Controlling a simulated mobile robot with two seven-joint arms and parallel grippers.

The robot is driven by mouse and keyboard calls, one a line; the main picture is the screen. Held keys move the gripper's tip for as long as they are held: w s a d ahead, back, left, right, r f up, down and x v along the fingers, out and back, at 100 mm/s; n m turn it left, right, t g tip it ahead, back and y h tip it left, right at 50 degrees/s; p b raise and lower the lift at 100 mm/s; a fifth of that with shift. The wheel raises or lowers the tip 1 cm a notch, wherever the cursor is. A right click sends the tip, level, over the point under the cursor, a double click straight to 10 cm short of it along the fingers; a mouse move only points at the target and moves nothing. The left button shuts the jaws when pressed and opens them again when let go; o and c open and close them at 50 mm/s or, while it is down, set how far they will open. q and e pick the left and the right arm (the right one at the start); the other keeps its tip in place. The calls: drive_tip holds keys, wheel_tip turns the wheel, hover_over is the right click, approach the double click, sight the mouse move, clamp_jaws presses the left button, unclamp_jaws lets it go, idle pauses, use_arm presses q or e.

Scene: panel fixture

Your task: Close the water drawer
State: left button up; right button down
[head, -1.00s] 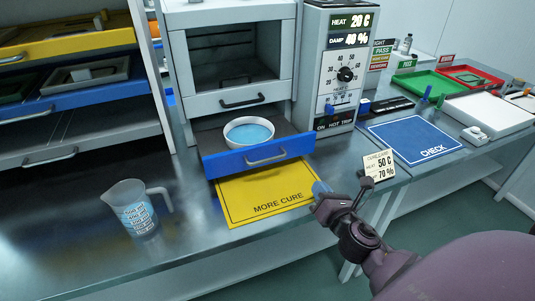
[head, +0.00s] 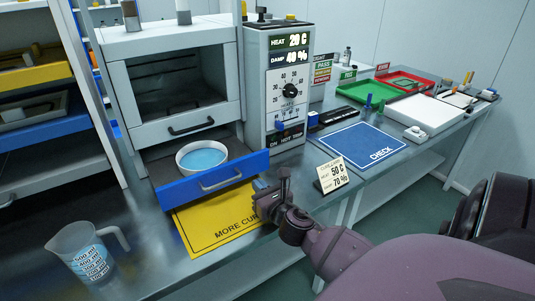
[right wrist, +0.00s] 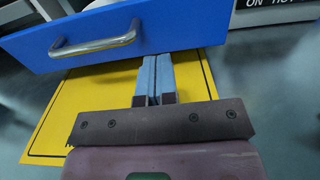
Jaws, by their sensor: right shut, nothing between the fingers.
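The water drawer (head: 214,182) has a blue front with a silver handle (head: 221,180) and is pulled out below the grey cabinet. A white bowl of blue water (head: 203,157) sits inside it. My right gripper (head: 262,187) is shut and empty, near the right end of the drawer front. In the right wrist view its blue fingertips (right wrist: 153,68) are together just at the lower edge of the blue drawer front (right wrist: 190,25), right of the handle (right wrist: 95,43). I cannot tell whether they touch it. My left gripper is not in view.
A yellow MORE CURE mat (head: 215,222) lies under the drawer. A measuring jug (head: 88,255) stands at the left front. A small cure card (head: 332,175) stands right of my gripper, before the blue CHECK mat (head: 357,146). The control panel (head: 280,85) stands right of the cabinet.

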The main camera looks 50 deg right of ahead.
sight(244, 170)
drive_tip(key=x, duration=0.5)
drive_tip(key=shift+w+d, duration=0.15)
drive_tip(key=shift+w, duration=0.35)
drive_tip(key=shift+w, duration=0.1)
